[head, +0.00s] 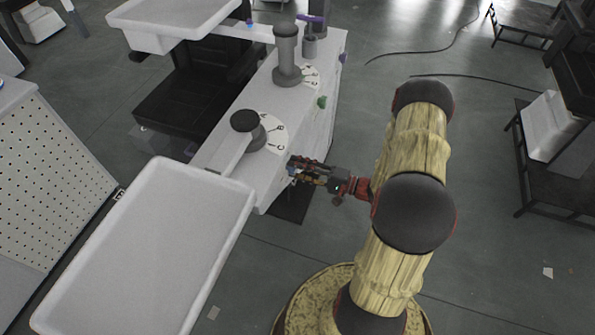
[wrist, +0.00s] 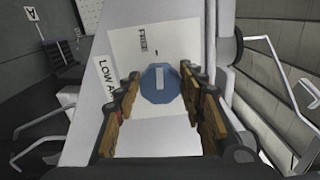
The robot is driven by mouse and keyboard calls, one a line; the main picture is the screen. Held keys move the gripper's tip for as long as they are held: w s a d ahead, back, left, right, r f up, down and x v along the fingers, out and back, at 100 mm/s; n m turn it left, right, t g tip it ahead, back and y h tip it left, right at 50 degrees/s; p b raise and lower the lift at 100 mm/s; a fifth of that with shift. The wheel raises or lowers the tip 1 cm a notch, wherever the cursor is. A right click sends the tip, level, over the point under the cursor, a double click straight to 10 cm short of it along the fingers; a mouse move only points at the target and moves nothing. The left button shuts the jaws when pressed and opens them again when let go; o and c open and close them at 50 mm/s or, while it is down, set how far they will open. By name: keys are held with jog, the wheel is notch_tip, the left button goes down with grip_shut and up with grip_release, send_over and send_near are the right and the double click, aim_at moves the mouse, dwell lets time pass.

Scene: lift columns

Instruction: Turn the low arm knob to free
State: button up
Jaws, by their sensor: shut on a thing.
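The low arm knob (wrist: 160,84) is a blue, many-sided knob on a white plate, in the middle of the wrist view. A white bar on it stands upright in that picture. The word FREE (wrist: 144,40) is printed above and slightly left of it, and a label (wrist: 106,78) beginning "LOW A" stands to its left, partly hidden by a finger. The knob is mostly hidden in the head view.
The white housing (head: 225,185) carries a dark post with a round cap (head: 244,121) and a grey post (head: 287,50). A green knob (head: 321,102) sits farther along its side. A white tray (head: 150,250) lies to the left. Floor right of the housing is mostly clear.

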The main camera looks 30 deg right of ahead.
jog(key=shift+n, duration=0.6)
jog(key=o, duration=1.1)
jog(key=shift+s, duration=0.1)
jog(key=v, duration=1.2)
